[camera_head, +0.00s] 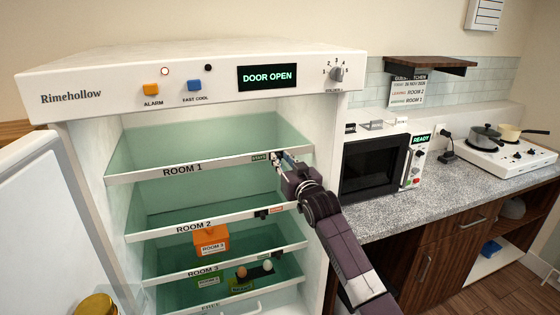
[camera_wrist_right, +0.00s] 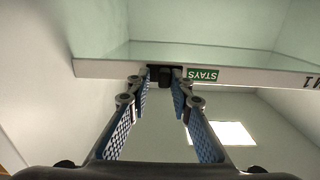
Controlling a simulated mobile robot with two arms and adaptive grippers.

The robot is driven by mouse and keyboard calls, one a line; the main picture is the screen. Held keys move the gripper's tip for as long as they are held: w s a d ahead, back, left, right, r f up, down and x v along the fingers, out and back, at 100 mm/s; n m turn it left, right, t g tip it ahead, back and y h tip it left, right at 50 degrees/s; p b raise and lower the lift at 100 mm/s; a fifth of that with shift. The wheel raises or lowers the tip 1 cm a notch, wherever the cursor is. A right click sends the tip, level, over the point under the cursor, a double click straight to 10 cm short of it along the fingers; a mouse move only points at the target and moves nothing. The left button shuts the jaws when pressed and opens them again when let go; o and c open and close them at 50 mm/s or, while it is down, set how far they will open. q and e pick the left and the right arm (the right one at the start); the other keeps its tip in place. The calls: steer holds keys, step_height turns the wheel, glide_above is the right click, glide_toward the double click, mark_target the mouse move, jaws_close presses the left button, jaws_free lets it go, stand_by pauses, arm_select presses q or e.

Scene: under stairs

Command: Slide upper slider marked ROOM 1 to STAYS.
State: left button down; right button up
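The ROOM 1 shelf front (camera_head: 215,168) is the top white strip in the open fridge. A green STAYS label (camera_head: 259,157) shows near its right end, and also in the right wrist view (camera_wrist_right: 202,75). The upper slider's dark knob (camera_wrist_right: 165,77) sits directly beside that label; in the head view my gripper largely covers it. My right gripper (camera_head: 281,158) is at the strip, just right of the label. In the wrist view its two blue-padded fingers (camera_wrist_right: 163,82) stand on either side of the knob, with small gaps apparent. My left gripper is not in view.
The ROOM 2 strip (camera_head: 195,228) below has a black slider (camera_head: 262,214) with a red label at its right. An orange box (camera_head: 211,240) stands lower inside. The white fridge door (camera_head: 50,220) is open at left. A microwave (camera_head: 374,163) stands on the counter at right.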

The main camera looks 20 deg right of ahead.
steer(key=shift+o, duration=0.7)
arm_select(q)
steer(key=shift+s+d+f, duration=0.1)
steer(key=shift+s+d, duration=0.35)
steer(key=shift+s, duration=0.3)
arm_select(e)
steer(key=s, duration=1.2)
steer(key=shift+d, duration=0.2)
